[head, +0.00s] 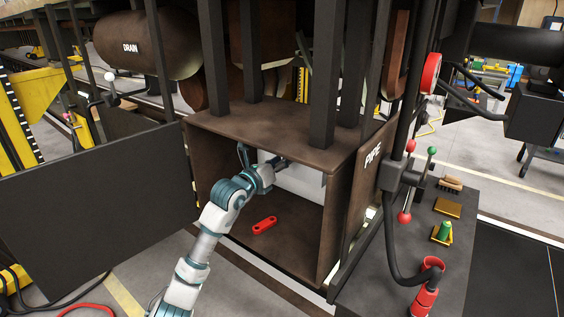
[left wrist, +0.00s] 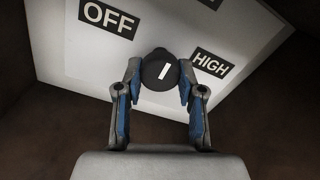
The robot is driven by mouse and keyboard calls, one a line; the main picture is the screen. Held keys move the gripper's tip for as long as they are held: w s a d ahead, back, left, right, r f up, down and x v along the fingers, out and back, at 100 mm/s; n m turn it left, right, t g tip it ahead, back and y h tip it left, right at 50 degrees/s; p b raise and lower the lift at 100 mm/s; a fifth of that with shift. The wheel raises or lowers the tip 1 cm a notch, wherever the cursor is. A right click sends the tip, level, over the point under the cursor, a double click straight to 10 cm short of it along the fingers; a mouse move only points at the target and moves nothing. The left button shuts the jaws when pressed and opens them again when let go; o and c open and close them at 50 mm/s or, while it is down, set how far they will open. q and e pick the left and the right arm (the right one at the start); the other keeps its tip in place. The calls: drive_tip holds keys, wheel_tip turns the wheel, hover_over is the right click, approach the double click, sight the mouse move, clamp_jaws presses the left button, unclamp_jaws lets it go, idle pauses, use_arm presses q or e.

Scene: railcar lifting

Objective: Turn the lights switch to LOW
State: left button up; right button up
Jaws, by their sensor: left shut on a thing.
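The lights switch is a round black knob (left wrist: 160,68) with a white pointer mark, on a white panel (left wrist: 80,52). Its mark leans up and slightly right. The OFF label (left wrist: 107,17) is up and left of the knob, and the HIGH label (left wrist: 209,65) is to its right. Another label (left wrist: 211,8) between them is cut off by the top edge. My left gripper (left wrist: 160,80) is shut on the knob, one finger on each side. In the head view, my left gripper (head: 278,162) reaches into the brown box (head: 262,125), at the white panel. My right gripper is not in view.
A red handle-like piece (head: 264,225) lies on the box floor below my left arm. A dark open door (head: 85,190) stands at the left. Box walls and roof surround the gripper closely. Levers (head: 410,180) and a dark bench (head: 455,225) stand at the right.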

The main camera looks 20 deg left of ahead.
use_arm(q)
drive_tip(key=shift+a+r, duration=0.1)
drive_tip(key=shift+r, duration=0.1)
drive_tip(key=o, duration=1)
drive_tip(key=shift+o, duration=0.8)
drive_tip(key=shift+a+f, duration=0.1)
drive_tip(key=shift+f, duration=0.05)
drive_tip(key=v, duration=1.2)
drive_tip(key=shift+w, duration=0.15)
